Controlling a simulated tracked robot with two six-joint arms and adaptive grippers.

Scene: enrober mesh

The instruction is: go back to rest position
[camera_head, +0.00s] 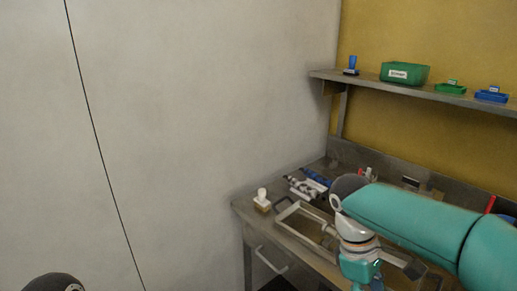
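My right arm comes in from the right, teal with a grey wrist, and bends down over the front of a metal workbench (240,208). A dark rounded part at the bottom left corner seems to belong to my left arm. My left gripper is not in view.
A shelf (440,97) above holds a green box (404,74), a blue stamp (351,66) and small green and blue trays. The left wall is bare.

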